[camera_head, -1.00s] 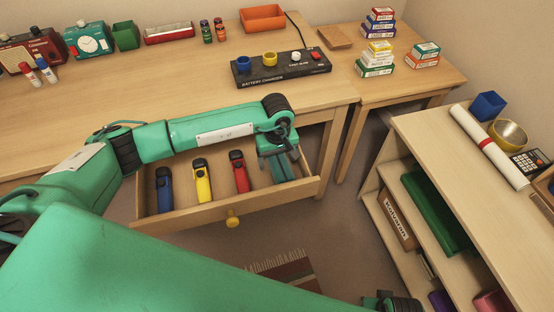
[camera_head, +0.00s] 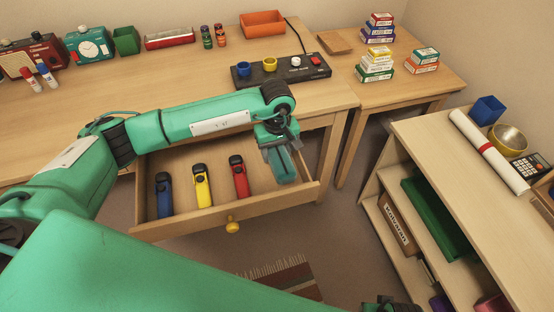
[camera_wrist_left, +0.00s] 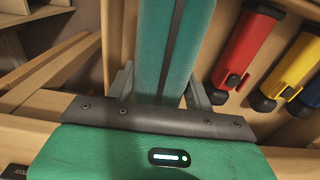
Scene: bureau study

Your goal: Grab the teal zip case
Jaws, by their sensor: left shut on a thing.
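The teal zip case (camera_head: 286,170) hangs upright from my left gripper (camera_head: 279,150), at the right end of the open drawer (camera_head: 165,229). In the left wrist view the teal zip case (camera_wrist_left: 151,50) shows its dark zip strip running lengthwise. The grey fingers of my left gripper (camera_wrist_left: 160,92) close on it from both sides. The case's lower end is near the drawer's front wall in the head view; its exact height over the drawer floor is hard to tell. My right gripper does not show clearly.
Blue (camera_head: 164,195), yellow (camera_head: 202,186) and red (camera_head: 239,177) flashlights lie in the drawer left of the case. A shelf unit (camera_head: 440,150) stands at the right, with open floor between.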

